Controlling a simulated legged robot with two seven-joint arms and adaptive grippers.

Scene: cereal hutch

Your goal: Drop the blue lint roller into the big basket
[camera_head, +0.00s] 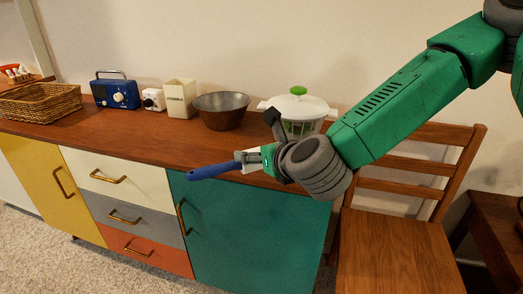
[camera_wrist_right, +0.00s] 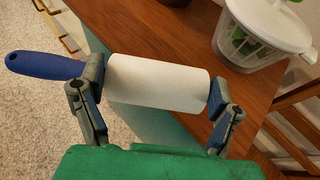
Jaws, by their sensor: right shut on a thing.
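The lint roller has a blue handle (camera_head: 213,171) and a white roll (camera_wrist_right: 158,83). My right gripper (camera_wrist_right: 158,88) is shut on the lint roller, with one finger at the handle end of the roll and the other at its far end. It holds the roller at the front edge of the hutch top, above the teal door, with the handle pointing left. The wicker basket (camera_head: 41,102) stands at the far left end of the hutch top, well away from the roller. My left gripper is not in view.
On the hutch top (camera_head: 135,143) stand a blue radio (camera_head: 115,92), a small white box (camera_head: 153,99), a cream canister (camera_head: 180,98), a dark bowl (camera_head: 221,110) and a white-lidded salad spinner (camera_head: 298,106). The front strip of the top is clear. A wooden chair (camera_head: 405,238) stands at right.

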